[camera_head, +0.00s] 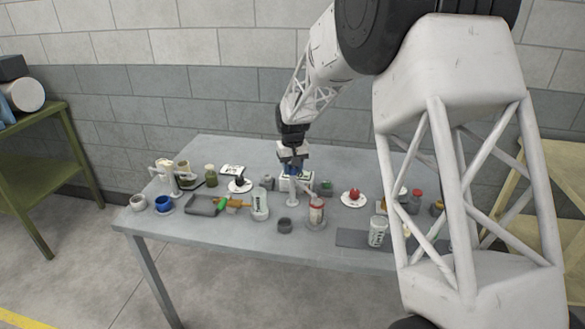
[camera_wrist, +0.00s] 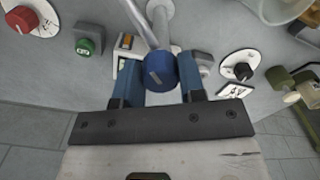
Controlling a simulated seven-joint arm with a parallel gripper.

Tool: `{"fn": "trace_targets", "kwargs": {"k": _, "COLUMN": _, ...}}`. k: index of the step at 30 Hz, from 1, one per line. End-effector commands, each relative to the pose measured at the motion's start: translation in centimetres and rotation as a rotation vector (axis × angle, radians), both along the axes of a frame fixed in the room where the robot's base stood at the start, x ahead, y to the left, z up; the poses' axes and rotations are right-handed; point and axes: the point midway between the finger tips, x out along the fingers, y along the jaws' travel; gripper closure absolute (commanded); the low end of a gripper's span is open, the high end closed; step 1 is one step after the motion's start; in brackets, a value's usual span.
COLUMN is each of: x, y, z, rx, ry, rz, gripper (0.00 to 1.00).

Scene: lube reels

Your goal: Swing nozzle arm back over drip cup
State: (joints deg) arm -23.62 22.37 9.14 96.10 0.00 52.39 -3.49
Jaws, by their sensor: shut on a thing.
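My gripper (camera_head: 291,160) reaches down at the middle of the table. In the wrist view its two blue fingers (camera_wrist: 160,84) stand on either side of a round blue knob (camera_wrist: 160,70) and are shut on it. A grey arm (camera_wrist: 140,20) and a pale post (camera_wrist: 161,12) show just beyond the knob; I take these for the nozzle arm. In the head view a pale spout-like part (camera_head: 293,197) hangs in front of a white block (camera_head: 304,183) under the gripper. A small dark cup (camera_head: 285,225) stands nearer the front edge; I cannot tell if it is the drip cup.
Dials on white discs lie left (camera_head: 240,186) and right (camera_head: 353,198). A grey tray (camera_head: 203,206) and several jars crowd the left; a glass (camera_head: 377,231) stands right.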

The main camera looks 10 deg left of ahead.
Motion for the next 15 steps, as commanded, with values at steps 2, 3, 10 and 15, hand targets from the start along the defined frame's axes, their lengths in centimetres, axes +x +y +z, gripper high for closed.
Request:
{"fn": "trace_targets", "kwargs": {"k": 2, "x": 0.01, "y": 0.02, "z": 0.10, "rx": 0.000, "ry": -0.001, "rz": -0.045, "gripper": 1.00}}
{"fn": "trace_targets", "kwargs": {"k": 3, "x": 0.01, "y": 0.03, "z": 0.07, "rx": 0.000, "ry": 0.000, "rz": -0.071, "gripper": 1.00}}
{"fn": "trace_targets", "kwargs": {"k": 10, "x": -0.03, "y": 0.04, "z": 0.07, "rx": 0.000, "ry": 0.000, "rz": -0.257, "gripper": 1.00}}
{"fn": "trace_targets", "kwargs": {"k": 15, "x": -0.03, "y": 0.08, "z": 0.03, "rx": 0.000, "ry": 0.000, "rz": -0.408, "gripper": 1.00}}
